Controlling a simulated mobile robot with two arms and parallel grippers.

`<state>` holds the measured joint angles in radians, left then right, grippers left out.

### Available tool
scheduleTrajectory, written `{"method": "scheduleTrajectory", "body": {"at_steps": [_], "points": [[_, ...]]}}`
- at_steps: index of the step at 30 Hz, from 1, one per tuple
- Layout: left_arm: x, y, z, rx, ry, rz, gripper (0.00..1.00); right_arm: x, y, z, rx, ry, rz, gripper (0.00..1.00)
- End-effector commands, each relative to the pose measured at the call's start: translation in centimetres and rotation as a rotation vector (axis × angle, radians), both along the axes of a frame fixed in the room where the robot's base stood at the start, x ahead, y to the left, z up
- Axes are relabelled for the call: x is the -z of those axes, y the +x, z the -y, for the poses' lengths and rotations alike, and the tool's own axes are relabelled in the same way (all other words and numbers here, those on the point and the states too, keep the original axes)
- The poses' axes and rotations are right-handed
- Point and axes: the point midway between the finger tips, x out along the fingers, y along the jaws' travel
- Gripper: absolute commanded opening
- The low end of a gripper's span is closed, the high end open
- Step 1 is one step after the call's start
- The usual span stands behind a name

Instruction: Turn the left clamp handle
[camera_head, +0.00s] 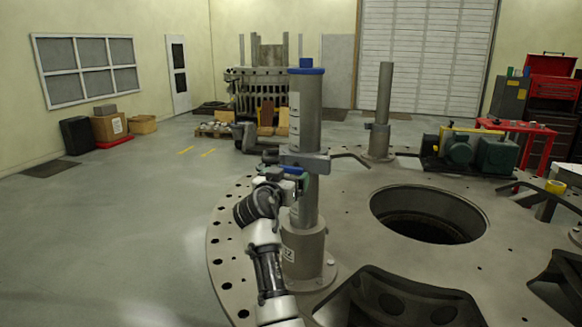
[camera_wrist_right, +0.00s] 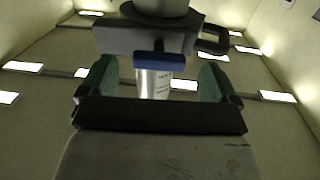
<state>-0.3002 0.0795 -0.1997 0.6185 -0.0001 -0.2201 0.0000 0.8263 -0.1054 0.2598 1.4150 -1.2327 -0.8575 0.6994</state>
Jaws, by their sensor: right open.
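The left clamp is a grey block (camera_head: 305,161) around an upright grey post (camera_head: 306,110) with a blue cap. A dark bent bar (camera_head: 246,138) shows left of the post, and a thin bent rod (camera_head: 350,156) shows on its right. My right gripper (camera_head: 290,174) is just below the clamp, by a small blue part. In the wrist view the right gripper (camera_wrist_right: 158,75) is open. Its green fingers stand either side of a blue piece (camera_wrist_right: 163,59) beside the clamp block (camera_wrist_right: 140,38); contact is unclear. A dark loop (camera_wrist_right: 215,40) shows at right. My left gripper is out of view.
The round turret plate (camera_head: 345,215) has a large dark hole (camera_head: 428,215) right of the post. A second post (camera_head: 382,110) stands behind, with green motors (camera_head: 480,150) to its right.

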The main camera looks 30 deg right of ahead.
Motion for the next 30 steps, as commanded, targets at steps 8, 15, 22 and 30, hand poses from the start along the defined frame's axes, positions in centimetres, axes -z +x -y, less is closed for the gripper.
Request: {"method": "scheduleTrajectory", "body": {"at_steps": [8,15,22,30], "points": [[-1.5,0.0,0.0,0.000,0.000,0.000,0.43,-0.1,2.1,2.8,0.000,0.000,-0.001,0.92],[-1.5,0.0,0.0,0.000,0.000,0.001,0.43,0.1,2.3,3.2,0.000,0.001,-0.001,0.92],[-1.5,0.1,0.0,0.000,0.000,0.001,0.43,0.1,2.3,3.1,0.000,0.001,-0.001,0.73],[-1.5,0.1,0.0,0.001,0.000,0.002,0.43,0.1,2.3,3.1,0.000,0.001,-0.001,0.42]]}}
